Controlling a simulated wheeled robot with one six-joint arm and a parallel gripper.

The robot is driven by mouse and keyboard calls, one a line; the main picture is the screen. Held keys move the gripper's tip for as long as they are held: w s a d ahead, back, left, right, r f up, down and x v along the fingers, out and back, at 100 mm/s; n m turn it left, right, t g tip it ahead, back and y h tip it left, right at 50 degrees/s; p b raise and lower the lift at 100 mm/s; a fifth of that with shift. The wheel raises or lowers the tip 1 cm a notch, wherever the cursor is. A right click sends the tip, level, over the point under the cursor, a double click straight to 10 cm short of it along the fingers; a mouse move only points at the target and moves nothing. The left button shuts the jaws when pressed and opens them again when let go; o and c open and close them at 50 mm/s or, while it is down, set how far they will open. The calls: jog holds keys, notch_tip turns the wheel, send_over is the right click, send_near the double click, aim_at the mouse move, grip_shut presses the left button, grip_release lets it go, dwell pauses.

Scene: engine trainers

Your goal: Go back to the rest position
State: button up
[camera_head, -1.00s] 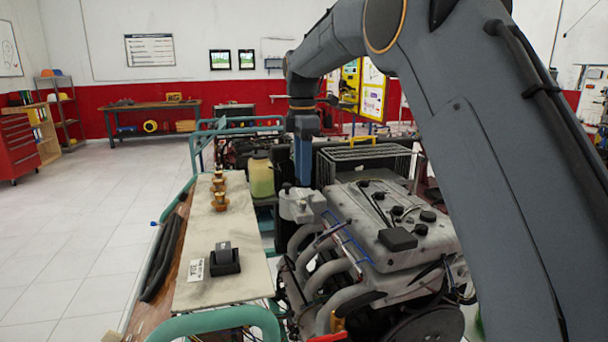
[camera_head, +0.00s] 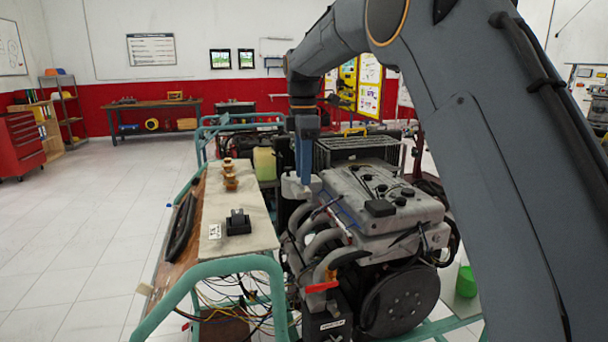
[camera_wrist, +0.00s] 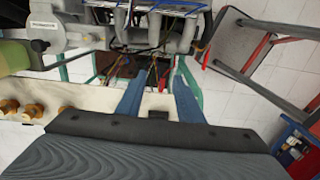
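My arm arches over from the right in the head view and hangs my gripper (camera_head: 305,158) straight down, in line with the engine's left side. In the wrist view its two blue fingers (camera_wrist: 157,78) stand apart with nothing between them. The engine (camera_head: 385,215) sits on a teal frame, with its grey cover and curved pipes in sight. I cannot tell the exact gap between the fingertips and the engine in the head view. In the wrist view the fingers show in front of wires and the teal frame, with no clear contact.
A pale board (camera_head: 248,211) left of the engine bears a black block (camera_head: 238,224) and several brass-coloured parts (camera_head: 230,175). A teal rail (camera_head: 215,270) curves in front, with loose wires below. A green bucket (camera_head: 466,282) stands at the right. The tiled floor at the left is clear.

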jog(key=s+d+f+m, duration=1.1)
jog(key=s+d, duration=0.2)
jog(key=s+d+f+m, duration=0.2)
jog(key=s+f+m, duration=0.1)
jog(key=s, duration=0.3)
jog(key=s+d+f+m, duration=0.2)
jog(key=s+f+m, duration=0.1)
jog(key=s, duration=0.3)
jog(key=s+d+f+m+t, duration=0.1)
jog(key=s+d+f+m, duration=0.1)
jog(key=s, duration=0.4)
jog(key=shift+s+d+f+m, duration=0.4)
jog(key=shift+f+m, duration=0.1)
jog(key=shift+m, duration=0.5)
jog(key=shift+c, duration=0.4)
